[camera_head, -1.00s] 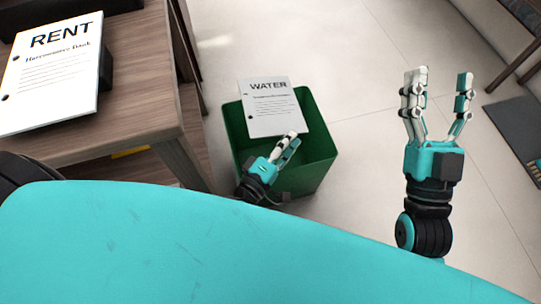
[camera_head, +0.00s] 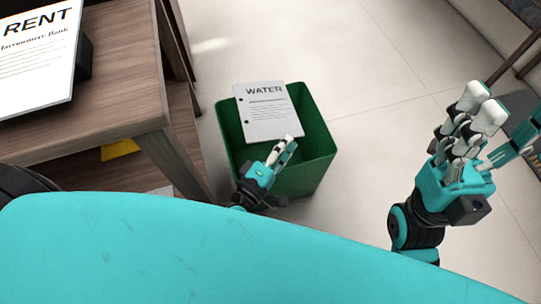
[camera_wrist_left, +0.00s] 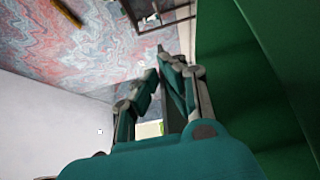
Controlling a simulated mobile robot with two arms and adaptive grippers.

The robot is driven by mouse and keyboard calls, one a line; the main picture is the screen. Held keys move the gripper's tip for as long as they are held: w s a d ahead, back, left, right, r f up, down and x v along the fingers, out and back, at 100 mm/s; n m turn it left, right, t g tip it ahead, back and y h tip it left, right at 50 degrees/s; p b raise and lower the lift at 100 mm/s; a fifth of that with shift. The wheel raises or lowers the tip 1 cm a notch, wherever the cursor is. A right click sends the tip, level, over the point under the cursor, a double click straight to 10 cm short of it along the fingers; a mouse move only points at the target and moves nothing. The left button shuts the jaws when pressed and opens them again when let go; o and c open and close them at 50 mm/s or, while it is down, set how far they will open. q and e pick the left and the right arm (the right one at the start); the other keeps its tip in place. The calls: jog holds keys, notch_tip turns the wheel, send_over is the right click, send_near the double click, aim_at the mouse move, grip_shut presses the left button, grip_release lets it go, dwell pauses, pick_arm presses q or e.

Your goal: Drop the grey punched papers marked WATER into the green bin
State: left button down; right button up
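The grey punched papers marked WATER (camera_head: 265,106) are face up over the opening of the green bin (camera_head: 316,147), their top edge reaching past its far rim. My left gripper (camera_head: 286,147) is at the papers' lower right edge, over the bin's near side, and looks shut on them. In the left wrist view, the two fingers (camera_wrist_left: 164,86) are close together with a thin grey strip between them, and the green bin wall (camera_wrist_left: 235,75) is close on the right. My right gripper (camera_head: 500,130) is open and empty, far to the right of the bin.
A wooden desk (camera_head: 120,95) stands at the left, with white papers marked RENT (camera_head: 40,60) near a dark object (camera_head: 85,58). A yellow item (camera_head: 120,149) is below the desktop. The pale tiled floor (camera_head: 350,60) around the bin is clear.

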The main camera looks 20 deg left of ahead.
pick_arm(q)
notch_tip(320, 180, down, 2)
jog(key=shift+f+b, duration=0.1)
jog(key=shift+b, duration=0.9)
jog(key=c, duration=1.4)
grip_release()
jog(key=v, duration=1.2)
jog(key=shift+s+a, duration=0.1)
